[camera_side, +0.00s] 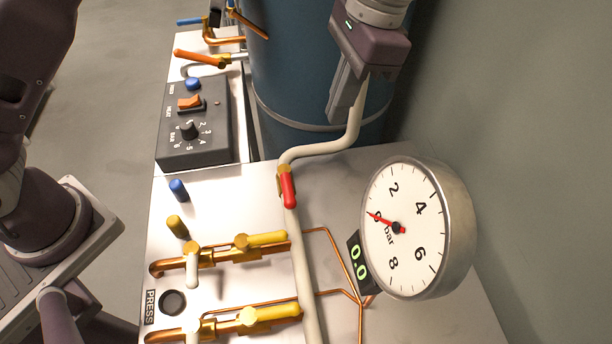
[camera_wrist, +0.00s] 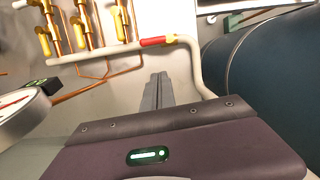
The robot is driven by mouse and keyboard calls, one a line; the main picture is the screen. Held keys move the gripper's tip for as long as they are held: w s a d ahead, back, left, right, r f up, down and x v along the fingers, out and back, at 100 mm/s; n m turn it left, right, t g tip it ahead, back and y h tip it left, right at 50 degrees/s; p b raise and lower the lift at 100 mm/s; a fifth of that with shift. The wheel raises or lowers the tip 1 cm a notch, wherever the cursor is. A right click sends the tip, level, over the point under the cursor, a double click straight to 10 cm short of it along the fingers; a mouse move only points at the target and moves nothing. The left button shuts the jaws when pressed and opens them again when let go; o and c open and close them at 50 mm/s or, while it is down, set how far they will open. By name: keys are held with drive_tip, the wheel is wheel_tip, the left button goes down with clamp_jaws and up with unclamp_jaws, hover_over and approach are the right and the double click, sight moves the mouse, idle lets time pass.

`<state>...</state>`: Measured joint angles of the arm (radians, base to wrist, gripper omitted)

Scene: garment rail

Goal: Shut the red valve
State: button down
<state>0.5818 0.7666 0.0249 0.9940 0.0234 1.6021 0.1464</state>
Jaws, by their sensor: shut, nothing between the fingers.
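The red valve handle (camera_side: 289,190) sits on a brass body on the cream pipe (camera_side: 301,250), just below the pipe's bend. The handle lies along the pipe, in line with it. In the wrist view the red handle (camera_wrist: 155,41) shows above and beyond my fingertips, also along the pipe. My gripper (camera_side: 340,118) is shut and empty. It is in front of the blue tank, up and to the right of the valve, and apart from it. The shut fingers (camera_wrist: 160,76) point toward the pipe in the wrist view.
A round pressure gauge (camera_side: 407,228) stands right of the pipe, its display reading 0.0. Several yellow-handled valves (camera_side: 262,240) on copper lines lie to the left. A dark control box (camera_side: 194,125) is at upper left. The blue tank (camera_side: 290,75) stands behind.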

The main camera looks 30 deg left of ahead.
sight(287, 189)
drive_tip(key=shift+m+y, duration=0.3)
drive_tip(key=shift+m, duration=0.1)
drive_tip(key=d+f, duration=0.1)
drive_tip(key=f, duration=0.1)
drive_tip(key=d+f, duration=0.2)
drive_tip(key=shift+s, duration=0.2)
drive_tip(key=s+a+f, duration=0.2)
drive_tip(key=f, duration=0.3)
drive_tip(key=s+a+f, duration=0.3)
drive_tip(key=f, duration=0.2)
drive_tip(key=shift+f, duration=0.15)
